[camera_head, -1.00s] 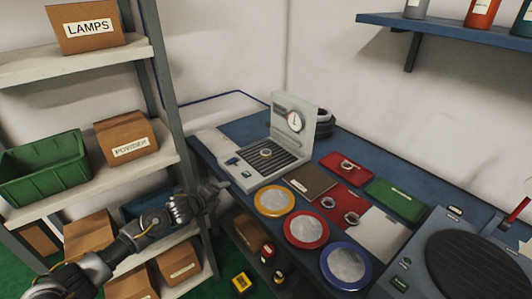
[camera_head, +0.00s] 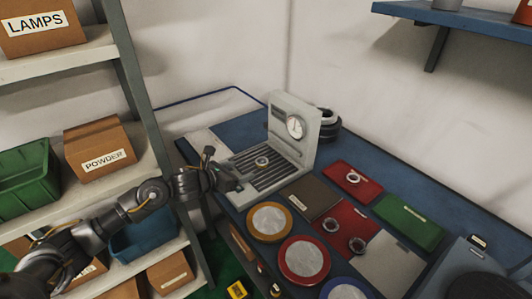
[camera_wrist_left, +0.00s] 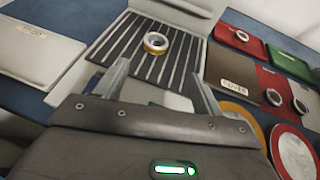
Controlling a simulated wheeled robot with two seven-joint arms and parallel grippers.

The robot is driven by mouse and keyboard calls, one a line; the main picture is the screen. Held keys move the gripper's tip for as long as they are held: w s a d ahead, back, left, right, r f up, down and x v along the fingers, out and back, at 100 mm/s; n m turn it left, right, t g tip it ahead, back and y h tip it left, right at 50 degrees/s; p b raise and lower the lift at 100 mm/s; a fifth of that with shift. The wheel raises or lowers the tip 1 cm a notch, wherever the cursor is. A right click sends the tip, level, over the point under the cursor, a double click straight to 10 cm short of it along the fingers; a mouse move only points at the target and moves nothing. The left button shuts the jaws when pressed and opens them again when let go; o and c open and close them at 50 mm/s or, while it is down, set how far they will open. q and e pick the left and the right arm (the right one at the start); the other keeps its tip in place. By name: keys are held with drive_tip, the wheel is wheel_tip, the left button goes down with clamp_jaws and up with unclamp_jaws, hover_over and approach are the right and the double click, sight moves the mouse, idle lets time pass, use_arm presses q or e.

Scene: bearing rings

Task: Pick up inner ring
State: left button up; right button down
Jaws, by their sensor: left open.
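A small metal ring (camera_head: 262,162) lies flat on the dark slatted plate of a grey gauge stand (camera_head: 291,112). Two similar rings lie on a red mat (camera_head: 331,225), and another ring (camera_head: 352,177) sits on a second red mat farther back. I cannot tell by look which is named the inner ring. My left gripper (camera_head: 224,172) is open and empty at the stand's near left edge; its fingers also show in the wrist view (camera_wrist_left: 158,75). My right gripper is out of view.
Round yellow (camera_head: 269,222), red (camera_head: 304,261) and blue-rimmed dishes line the bench's front edge. A brown mat (camera_head: 313,197) and a green mat (camera_head: 409,221) lie nearby. Shelves with boxes and bins stand at left. Dark stacked rings (camera_head: 328,124) stand behind the gauge.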

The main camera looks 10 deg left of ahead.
sight(265, 160)
use_arm(q)
drive_tip(key=shift+w, duration=0.3)
drive_tip(key=shift+w+d+f, duration=0.1)
drive_tip(key=shift+w+d, duration=0.25)
drive_tip(key=shift+w, duration=0.3)
drive_tip(key=x, duration=0.3)
drive_tip(key=shift+w+d+f+p, duration=0.1)
drive_tip(key=shift+w+d+p, duration=0.05)
drive_tip(key=shift+w+p, duration=0.2)
drive_tip(key=shift+w+d+f, duration=0.1)
drive_tip(key=shift+w+f, duration=0.05)
drive_tip(key=shift+w+p, duration=0.3)
drive_tip(key=p+x, duration=0.1)
drive_tip(key=x, duration=0.2)
drive_tip(key=shift+w, duration=0.25)
drive_tip(key=shift+w+d+f, duration=0.25)
drive_tip(key=shift+w+f, duration=0.05)
drive_tip(key=shift+w, duration=0.1)
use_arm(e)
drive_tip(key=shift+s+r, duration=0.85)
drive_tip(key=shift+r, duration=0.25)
use_arm(q)
drive_tip(key=shift+c, duration=0.2)
